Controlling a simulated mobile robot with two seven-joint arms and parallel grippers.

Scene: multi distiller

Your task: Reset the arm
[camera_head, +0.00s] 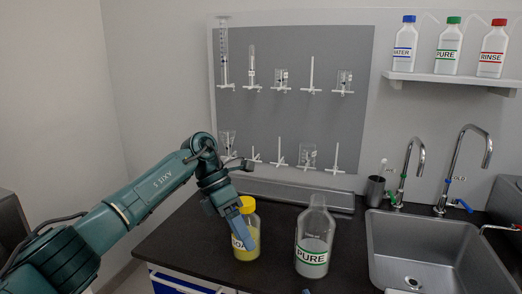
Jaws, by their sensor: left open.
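My left arm reaches in from the left, and its blue-green gripper (236,228) points down over the black counter. The gripper is open, and its fingers overlap a yellow bottle (245,252) with a yellow cap and a partly hidden label. I cannot tell whether the fingers touch the bottle. A clear bottle with a green-edged PURE label (313,252) stands upright to the right, apart from the gripper.
A steel sink (436,250) with taps is at the right, with a dark cup (375,191) behind its left corner. Glassware hangs on a grey wall board (295,110). A white shelf (450,80) holds WATER, PURE and RINSE bottles. Counter (180,238) left of the yellow bottle is clear.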

